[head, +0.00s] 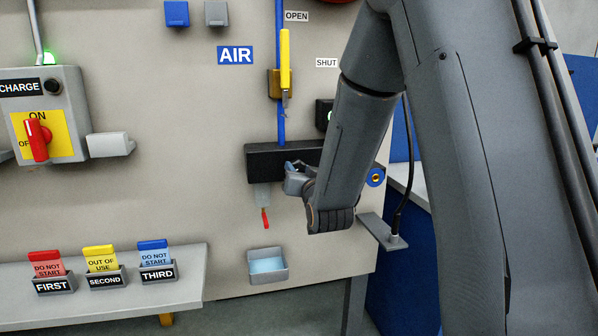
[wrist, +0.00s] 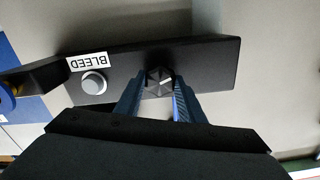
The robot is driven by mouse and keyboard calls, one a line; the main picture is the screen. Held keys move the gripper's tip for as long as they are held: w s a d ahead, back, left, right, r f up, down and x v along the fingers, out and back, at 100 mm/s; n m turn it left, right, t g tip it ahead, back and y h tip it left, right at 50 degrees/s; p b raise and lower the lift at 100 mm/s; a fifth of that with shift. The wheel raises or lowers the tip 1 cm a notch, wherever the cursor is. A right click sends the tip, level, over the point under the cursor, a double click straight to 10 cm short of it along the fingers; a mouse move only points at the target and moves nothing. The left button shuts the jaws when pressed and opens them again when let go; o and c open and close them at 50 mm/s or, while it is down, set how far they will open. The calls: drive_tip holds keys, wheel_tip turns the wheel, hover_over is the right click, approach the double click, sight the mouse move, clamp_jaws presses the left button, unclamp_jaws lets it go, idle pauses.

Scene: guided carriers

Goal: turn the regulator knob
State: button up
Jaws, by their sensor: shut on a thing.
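The regulator knob (wrist: 159,82) is a small black knob with a pale pointer line, on the face of a black box (wrist: 215,62) in the wrist view. My gripper (wrist: 160,90) has its two blue fingers on either side of the knob, shut on it. In the head view the black box (head: 262,161) is on the grey panel below the blue air pipe, and my gripper (head: 291,168) is at its front. The knob is hidden there by my gripper and arm.
A grey BLEED button (wrist: 94,83) sits beside the knob. A red-tipped drain lever (head: 265,218) and a small tray (head: 281,278) are below. A shelf with tag holders (head: 104,281) is at lower left.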

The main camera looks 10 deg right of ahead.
drive_tip(key=n+b, duration=0.2)
drive_tip(key=n, duration=0.1)
drive_tip(key=shift+f+n, duration=0.1)
drive_tip(key=shift+n, duration=0.2)
drive_tip(key=shift+n+b, duration=0.85)
drive_tip(key=shift+n, duration=1.15)
drive_tip(key=o, duration=1)
drive_tip(key=shift+o, duration=0.2)
drive_tip(key=s+b, duration=0.1)
drive_tip(key=s, duration=0.6)
drive_tip(key=shift+s, duration=0.4)
